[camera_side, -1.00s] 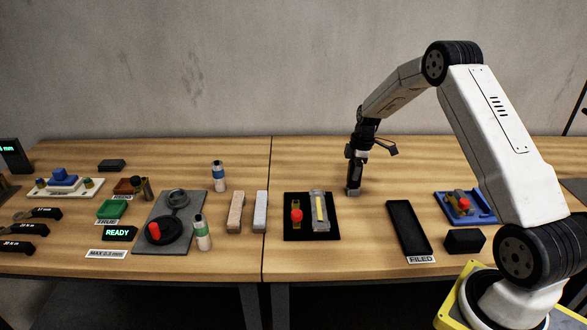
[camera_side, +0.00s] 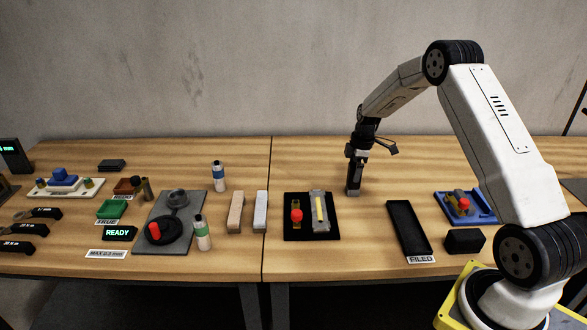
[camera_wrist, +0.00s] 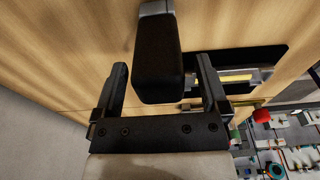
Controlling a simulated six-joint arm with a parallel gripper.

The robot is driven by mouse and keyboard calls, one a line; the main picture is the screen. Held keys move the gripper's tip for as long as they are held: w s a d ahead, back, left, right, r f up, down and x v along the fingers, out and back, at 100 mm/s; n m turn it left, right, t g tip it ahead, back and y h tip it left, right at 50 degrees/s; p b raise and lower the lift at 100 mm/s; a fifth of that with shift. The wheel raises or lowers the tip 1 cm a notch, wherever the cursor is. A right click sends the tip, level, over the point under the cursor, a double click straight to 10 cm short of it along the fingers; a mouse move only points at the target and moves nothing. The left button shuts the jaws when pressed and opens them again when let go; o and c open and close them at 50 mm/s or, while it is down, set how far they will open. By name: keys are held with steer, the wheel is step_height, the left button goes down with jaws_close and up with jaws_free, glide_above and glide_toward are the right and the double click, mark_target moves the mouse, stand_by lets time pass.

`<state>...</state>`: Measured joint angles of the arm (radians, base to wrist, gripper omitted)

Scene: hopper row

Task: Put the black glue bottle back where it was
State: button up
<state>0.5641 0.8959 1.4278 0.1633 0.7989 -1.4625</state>
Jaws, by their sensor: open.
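The black glue bottle (camera_wrist: 157,62), a dark block shape with a grey far end, lies between the fingers of my gripper (camera_wrist: 162,68) in the wrist view. The gripper is open, with a visible gap on each side of the bottle. In the side view my gripper (camera_side: 355,168) points down over the back middle of the table, right of the seam. The bottle's grey lower end (camera_side: 353,191) shows just below it, at the tabletop. The fingers and the dark bottle are hard to separate there.
An empty black tray (camera_side: 408,230) marked FILED lies front right. A blue fixture (camera_side: 482,217) is farther right. Bare wood surrounds the bottle.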

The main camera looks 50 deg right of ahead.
step_height(320, 180, up, 12)
steer(key=s+d, duration=0.1)
stand_by(0.5)
steer(key=shift+a+f, duration=0.1)
steer(key=shift+f, duration=0.05)
stand_by(0.3)
steer(key=s+a+f+m, duration=0.1)
steer(key=s+a+m, duration=0.2)
steer(key=s+a, duration=0.3)
steer(key=s+a+f+m+t, duration=0.1)
steer(key=s+a+m, duration=0.2)
steer(key=a, duration=0.9)
steer(key=s+a+f+m+h, duration=0.1)
steer(key=s+a+m, duration=0.2)
steer(key=s+a, duration=0.5)
steer(key=shift+s+a+t, duration=0.3)
steer(key=shift+a, duration=0.65)
